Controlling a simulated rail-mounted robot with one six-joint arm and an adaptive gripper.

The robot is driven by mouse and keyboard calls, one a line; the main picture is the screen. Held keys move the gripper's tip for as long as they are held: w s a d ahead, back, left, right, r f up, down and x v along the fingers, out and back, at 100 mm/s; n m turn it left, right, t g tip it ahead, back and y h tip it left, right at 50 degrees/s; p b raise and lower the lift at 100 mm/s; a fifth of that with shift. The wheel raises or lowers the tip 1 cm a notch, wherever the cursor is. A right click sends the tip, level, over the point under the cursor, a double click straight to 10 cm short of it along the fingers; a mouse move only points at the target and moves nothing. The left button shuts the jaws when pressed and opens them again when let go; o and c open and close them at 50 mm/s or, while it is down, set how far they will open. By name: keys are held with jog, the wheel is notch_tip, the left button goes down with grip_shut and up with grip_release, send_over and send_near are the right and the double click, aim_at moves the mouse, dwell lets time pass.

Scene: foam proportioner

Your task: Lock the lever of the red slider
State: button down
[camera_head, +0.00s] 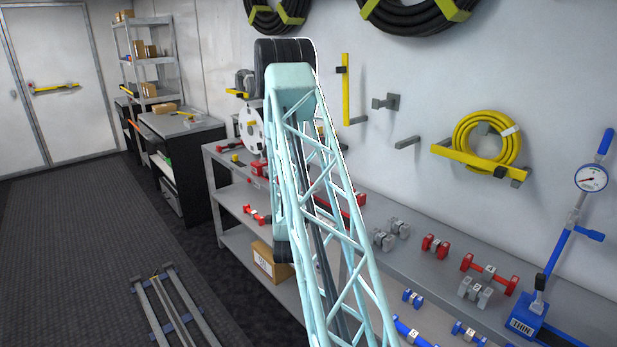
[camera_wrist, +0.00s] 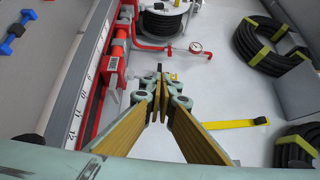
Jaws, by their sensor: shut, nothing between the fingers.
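In the wrist view, a red slider-like block (camera_wrist: 111,68) with a pale face sits beside a white numbered scale (camera_wrist: 82,85), along a red pipe. Which part of it is the lever, and whether that is locked, I cannot tell. My gripper (camera_wrist: 160,76) is shut and empty, its fingertips together to the right of the red block and apart from it in the picture. In the head view my arm covers the middle, and neither the gripper nor the slider can be made out.
In the wrist view, a red pipe with a gauge (camera_wrist: 195,47), a hose reel (camera_wrist: 160,22) and black hose coils (camera_wrist: 268,45) lie beyond the fingers. In the head view, a grey shelf (camera_head: 415,265) holds dumbbells, and a yellow hose (camera_head: 487,140) hangs on the wall.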

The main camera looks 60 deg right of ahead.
jog(key=s+d+f+m+h, duration=0.2)
jog(key=s+d+f, duration=0.1)
jog(key=s, duration=0.3)
jog(key=shift+s+f, duration=0.25)
jog(key=shift+f, duration=0.15)
jog(key=shift+w+d, duration=0.1)
jog(key=shift+d, duration=0.05)
jog(key=shift+w+a+r+b+x, duration=0.1)
jog(key=shift+w+a+b+x, duration=0.2)
jog(key=shift+x, duration=1.8)
jog(key=shift+w+a+r+b+x, duration=0.15)
jog(key=shift+w+x, duration=0.2)
jog(key=shift+x, duration=1.75)
jog(key=shift+w+a+r+b+x, duration=0.1)
jog(key=shift+w+a+x, duration=0.2)
jog(key=shift+x, duration=1.85)
jog(key=shift+d+r, duration=0.1)
